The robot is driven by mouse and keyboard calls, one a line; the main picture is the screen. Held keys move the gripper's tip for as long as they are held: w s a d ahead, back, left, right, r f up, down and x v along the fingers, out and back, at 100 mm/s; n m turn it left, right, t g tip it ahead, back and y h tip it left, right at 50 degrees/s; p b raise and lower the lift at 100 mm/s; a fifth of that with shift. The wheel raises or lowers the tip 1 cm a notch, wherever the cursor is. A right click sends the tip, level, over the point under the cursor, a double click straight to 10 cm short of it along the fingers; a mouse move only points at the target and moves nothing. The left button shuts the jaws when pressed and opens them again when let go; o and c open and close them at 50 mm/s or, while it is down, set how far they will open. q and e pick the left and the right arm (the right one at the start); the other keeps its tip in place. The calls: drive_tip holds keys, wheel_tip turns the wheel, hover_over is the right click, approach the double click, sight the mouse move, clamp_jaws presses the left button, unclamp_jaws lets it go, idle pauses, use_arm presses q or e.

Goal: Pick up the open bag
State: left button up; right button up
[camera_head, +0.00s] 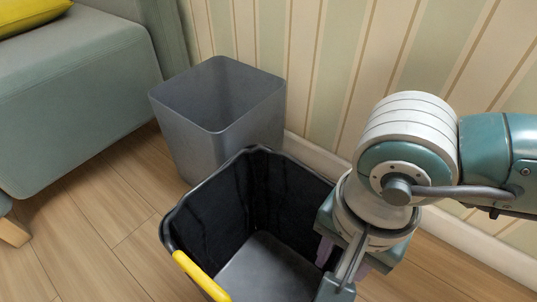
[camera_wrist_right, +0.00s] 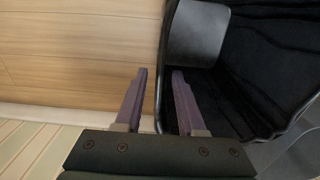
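The open bag (camera_head: 265,262) is a black, wide-mouthed container with a yellow handle (camera_head: 200,277) on its near left rim. It stands upright on the floor in the head view. In the right wrist view its dark inside (camera_wrist_right: 270,75) fills the right half. My right gripper (camera_wrist_right: 160,73) is open at the bag's rim, with one purple finger outside and the other on the inner side. The rim runs between them with a gap showing. In the head view my right wrist hides the bag's right edge and much of the gripper. My left gripper is not in view.
A grey square bin (camera_head: 222,115) stands just behind the bag, close to its back rim. A green-grey sofa (camera_head: 75,95) with a yellow cushion is at the upper left. The striped wall and its white baseboard (camera_head: 455,235) run along the right. Wooden floor (camera_head: 85,235) is clear at the left.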

wheel_tip(320, 180, down, 2)
drive_tip(key=shift+s+f+b, duration=0.1)
drive_tip(key=shift+f+b, duration=0.1)
drive_tip(key=shift+b, duration=0.15)
drive_tip(key=shift+r, duration=0.1)
clamp_jaws()
idle(1.0)
